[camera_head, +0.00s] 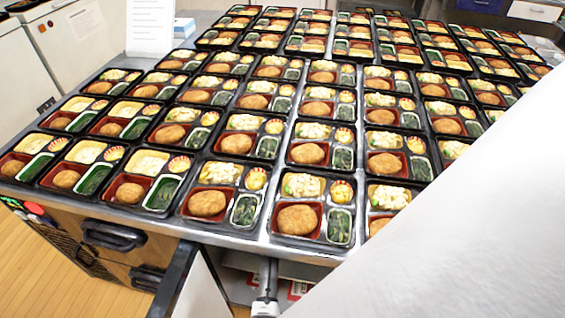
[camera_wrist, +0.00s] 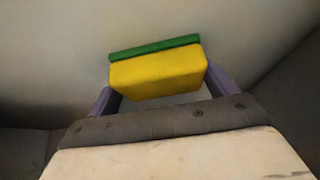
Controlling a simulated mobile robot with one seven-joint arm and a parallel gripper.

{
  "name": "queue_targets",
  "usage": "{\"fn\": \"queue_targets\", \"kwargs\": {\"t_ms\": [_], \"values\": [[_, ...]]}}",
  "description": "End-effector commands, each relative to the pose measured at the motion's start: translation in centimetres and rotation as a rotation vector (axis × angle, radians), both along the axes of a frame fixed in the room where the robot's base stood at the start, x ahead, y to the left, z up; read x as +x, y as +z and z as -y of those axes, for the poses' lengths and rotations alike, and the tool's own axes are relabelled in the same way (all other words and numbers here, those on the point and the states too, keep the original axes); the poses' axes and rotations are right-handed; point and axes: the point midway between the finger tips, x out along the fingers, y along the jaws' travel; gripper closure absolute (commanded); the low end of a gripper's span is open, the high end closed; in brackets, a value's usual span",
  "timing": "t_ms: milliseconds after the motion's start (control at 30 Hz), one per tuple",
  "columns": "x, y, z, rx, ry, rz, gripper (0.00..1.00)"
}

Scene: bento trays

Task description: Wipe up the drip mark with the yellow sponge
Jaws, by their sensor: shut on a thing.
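The yellow sponge (camera_wrist: 158,76) has a green layer along its far side. In the wrist view it sits between the two purple-grey fingers of my gripper (camera_wrist: 163,88), which is shut on it. A plain grey surface (camera_wrist: 60,55) lies beyond the sponge. I cannot tell whether the sponge touches that surface. I see no drip mark in either view. My gripper and the sponge do not show in the head view.
In the head view, rows of filled bento trays (camera_head: 301,240) cover most of the steel counter (camera_head: 225,238). A large pale shape blocks the lower right. A white sheet (camera_head: 152,25) stands at the back left. Dark handles (camera_head: 113,236) project from the counter's front. Wooden floor shows at lower left.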

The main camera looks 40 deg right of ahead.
Motion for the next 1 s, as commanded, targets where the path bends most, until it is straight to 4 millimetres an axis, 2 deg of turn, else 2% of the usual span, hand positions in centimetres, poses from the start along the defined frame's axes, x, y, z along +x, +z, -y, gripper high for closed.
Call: {"fn": "queue_targets", "kwargs": {"t_ms": [167, 633, 1000], "values": [[-0.1, 0.9, -0.1, 0.002, 0.0, -0.002, 0.39], [0.0, 5.7, 0.0, 0.0, 0.0, 0.0, 0.39], [0.0, 6.0, 0.0, 0.0, 0.0, 0.0, 0.39]]}}
